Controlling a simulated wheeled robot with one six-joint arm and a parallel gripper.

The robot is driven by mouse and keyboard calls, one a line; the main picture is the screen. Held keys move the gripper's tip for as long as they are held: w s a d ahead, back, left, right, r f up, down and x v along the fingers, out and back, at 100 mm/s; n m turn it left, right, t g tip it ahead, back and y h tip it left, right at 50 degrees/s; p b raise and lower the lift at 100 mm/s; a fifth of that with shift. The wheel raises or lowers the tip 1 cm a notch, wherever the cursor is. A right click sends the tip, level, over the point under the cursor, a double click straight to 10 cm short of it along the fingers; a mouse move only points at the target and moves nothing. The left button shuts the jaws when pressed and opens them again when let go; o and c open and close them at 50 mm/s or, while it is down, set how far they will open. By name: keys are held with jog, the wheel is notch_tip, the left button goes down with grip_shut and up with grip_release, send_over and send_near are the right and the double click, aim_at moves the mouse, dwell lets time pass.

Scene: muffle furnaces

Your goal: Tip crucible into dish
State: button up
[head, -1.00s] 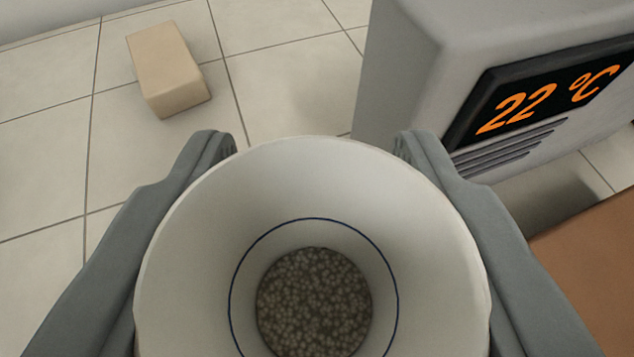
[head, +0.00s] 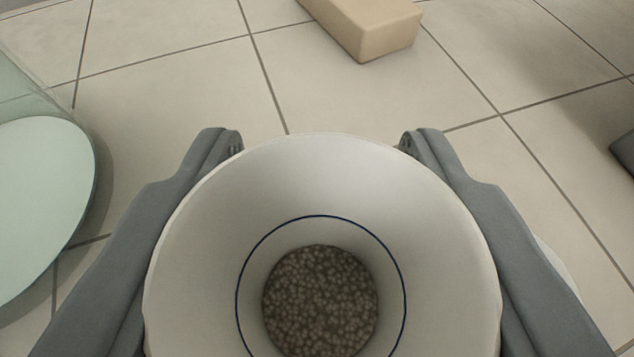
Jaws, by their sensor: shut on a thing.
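My gripper (head: 321,142) is shut on the crucible (head: 320,185), with one finger on each side of its wide white wall. I look down into the crucible. It has a thin blue ring inside and grey-brown granules (head: 320,300) at the bottom. A pale green round disc (head: 35,205) is at the left edge, apart from the crucible; I cannot tell whether it is the dish. A pale curved rim (head: 558,272) shows just beyond the right finger, mostly hidden by it.
A beige block (head: 375,28) lies on the tiled surface (head: 340,95) at the top. A clear pane (head: 25,75) stands at the upper left. A dark grey edge (head: 625,152) shows at the right.

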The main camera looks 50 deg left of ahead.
aim_at(366, 341)
jog(key=shift+f, duration=1.8)
jog(key=shift+w, duration=0.1)
jog(key=shift+d+m, duration=0.1)
jog(key=shift+m, duration=0.2)
jog(key=shift+r, duration=0.1)
jog(key=shift+w+m+g, duration=0.1)
jog(key=shift+m+g, duration=0.2)
jog(key=shift+w+d+r+m+g+y, duration=0.1)
jog(key=shift+d+r+m+g+y, duration=0.1)
jog(key=shift+m+g+y, duration=0.15)
jog(key=shift+w+d+r+m+y, duration=0.2)
jog(key=shift+m+y, duration=0.15)
jog(key=shift+m, duration=0.3)
